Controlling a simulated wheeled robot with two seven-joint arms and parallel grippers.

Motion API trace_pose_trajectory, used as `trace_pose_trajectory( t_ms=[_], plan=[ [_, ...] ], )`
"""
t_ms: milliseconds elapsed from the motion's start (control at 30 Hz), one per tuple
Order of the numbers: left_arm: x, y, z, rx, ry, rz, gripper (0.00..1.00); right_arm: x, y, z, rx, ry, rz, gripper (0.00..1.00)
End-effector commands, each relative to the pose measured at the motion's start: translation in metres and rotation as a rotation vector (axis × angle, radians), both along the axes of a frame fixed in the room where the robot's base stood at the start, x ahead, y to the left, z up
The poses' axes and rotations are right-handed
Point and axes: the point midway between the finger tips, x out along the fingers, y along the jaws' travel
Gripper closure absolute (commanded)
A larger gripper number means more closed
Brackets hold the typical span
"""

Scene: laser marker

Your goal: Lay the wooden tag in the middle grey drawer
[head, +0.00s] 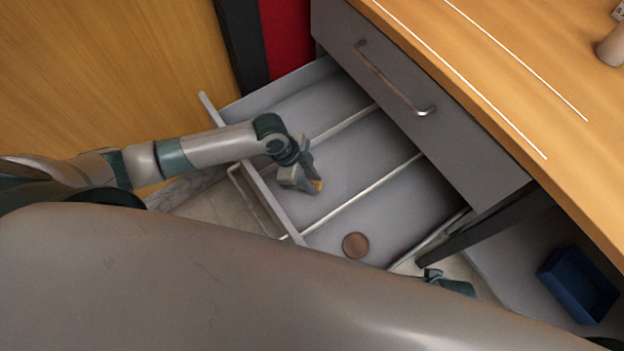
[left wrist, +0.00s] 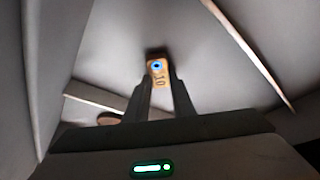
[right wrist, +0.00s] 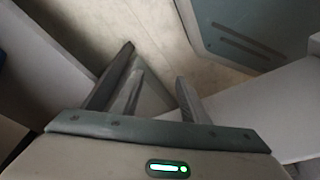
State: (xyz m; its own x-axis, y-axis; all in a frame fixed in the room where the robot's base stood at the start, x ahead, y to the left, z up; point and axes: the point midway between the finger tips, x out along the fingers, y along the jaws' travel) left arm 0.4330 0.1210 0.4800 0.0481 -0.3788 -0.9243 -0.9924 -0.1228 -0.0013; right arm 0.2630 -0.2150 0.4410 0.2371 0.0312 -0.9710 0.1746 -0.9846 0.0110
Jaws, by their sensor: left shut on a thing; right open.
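The middle grey drawer (head: 385,149) is pulled open and has thin light dividers splitting its inside into compartments. My left gripper (head: 312,184) is inside the drawer, over its middle compartment. It is shut on the wooden tag (left wrist: 158,74), a small tan piece with a blue ring and dark characters. In the head view only a bit of the tag (head: 318,185) shows at the fingertips. The tag is low, close to the drawer floor; I cannot tell whether it touches. My right gripper (right wrist: 152,85) is open and empty, beside the drawer, mostly hidden in the head view.
A round brown disc (head: 355,245) lies in the drawer's near compartment. A shut drawer with a metal handle (head: 395,80) is above, under the wooden desktop (head: 500,60). A blue bin (head: 578,284) stands at lower right. The far compartment looks empty.

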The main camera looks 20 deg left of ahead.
Motion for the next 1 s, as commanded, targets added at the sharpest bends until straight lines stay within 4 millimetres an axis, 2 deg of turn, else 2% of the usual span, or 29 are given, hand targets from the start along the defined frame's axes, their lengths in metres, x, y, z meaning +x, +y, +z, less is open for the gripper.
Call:
trace_pose_trajectory(
  t_ms=[133,167,233,667,867,1000],
  plan=[
    [0.0,0.0,-0.003,0.0,0.0,0.0,1.0,-0.001,0.0,-0.001,-0.001,0.003,0.0,0.59],
    [0.0,0.0,-0.003,0.0,0.0,0.0,0.75,-0.001,0.0,-0.001,-0.001,0.003,0.0,0.59],
    [0.0,0.0,-0.003,0.0,0.0,0.0,0.59,0.0,0.0,0.0,0.0,0.002,0.0,0.59],
    [0.0,0.0,0.002,-0.001,-0.001,0.0,0.59,0.012,0.0,0.005,0.0,-0.02,0.0,0.59],
    [0.0,0.007,0.019,0.0,-0.003,-0.001,0.59,0.011,0.0,0.002,0.001,-0.019,0.001,0.59],
    [-0.001,0.016,0.039,0.0,-0.002,0.0,0.59,0.008,0.001,-0.009,0.002,-0.01,0.001,0.59]
  ],
)
